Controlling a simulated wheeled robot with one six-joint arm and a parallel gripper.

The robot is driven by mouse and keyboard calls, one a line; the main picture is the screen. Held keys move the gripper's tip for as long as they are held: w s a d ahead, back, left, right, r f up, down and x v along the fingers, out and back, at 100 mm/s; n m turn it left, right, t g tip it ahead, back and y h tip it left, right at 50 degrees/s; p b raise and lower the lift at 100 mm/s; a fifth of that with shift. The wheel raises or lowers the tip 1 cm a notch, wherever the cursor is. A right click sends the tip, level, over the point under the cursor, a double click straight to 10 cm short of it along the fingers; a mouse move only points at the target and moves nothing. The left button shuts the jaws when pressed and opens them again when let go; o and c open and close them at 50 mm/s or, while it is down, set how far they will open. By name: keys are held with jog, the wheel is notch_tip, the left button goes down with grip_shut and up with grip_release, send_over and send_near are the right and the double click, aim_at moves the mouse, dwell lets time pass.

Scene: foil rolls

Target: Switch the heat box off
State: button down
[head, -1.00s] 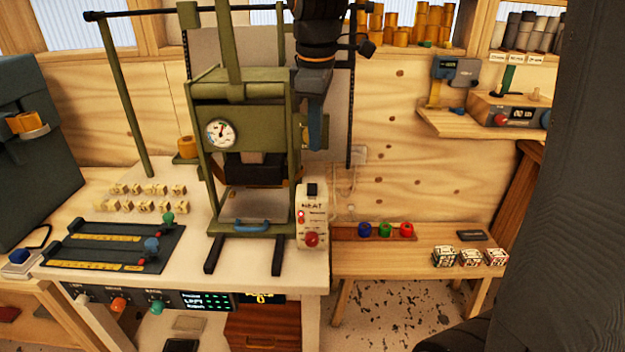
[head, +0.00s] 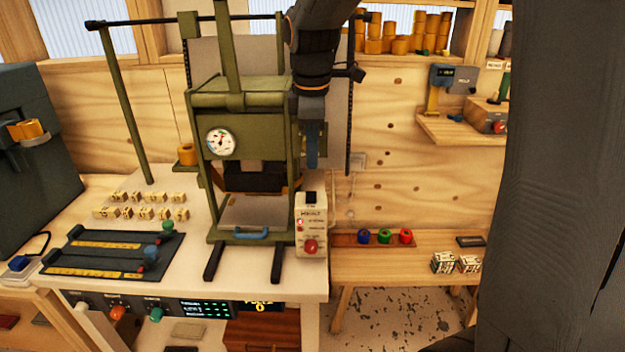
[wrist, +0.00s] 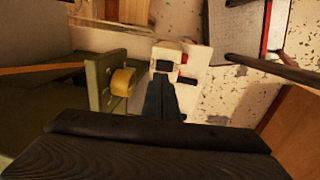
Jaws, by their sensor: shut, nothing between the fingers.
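The heat box (head: 311,228) is a cream upright box at the right front of the green press. It has a black switch (head: 311,197) on top, a small red light and a red knob (head: 310,246) on its face. My gripper (head: 312,160) is shut and empty, pointing down above the box and apart from it in the head view. In the wrist view the heat box (wrist: 196,72) shows from above, with its black switch (wrist: 163,66) just beyond my gripper (wrist: 168,84). Part of the box is hidden behind the fingers there.
The green press (head: 240,95) with its gauge stands directly left of my arm. Coloured rolls (head: 385,236) and patterned blocks (head: 456,263) lie on the bench to the right. A yellow roll (wrist: 122,82) sits at the press's side, close to my gripper.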

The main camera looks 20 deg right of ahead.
aim_at(312, 197)
jog(key=f, duration=0.2)
jog(key=f+p, duration=0.1)
jog(key=f, duration=0.2)
jog(key=w+f, duration=0.1)
jog(key=f, duration=0.1)
jog(key=shift+d+f+p, duration=0.2)
jog(key=shift+f+p, duration=0.1)
jog(key=shift+f, duration=0.1)
jog(key=shift+f, duration=0.25)
jog(key=shift+s+a+p, duration=0.25)
jog(key=shift+s+p, duration=0.35)
jog(key=shift+s, duration=0.2)
jog(key=shift+w+r, duration=0.1)
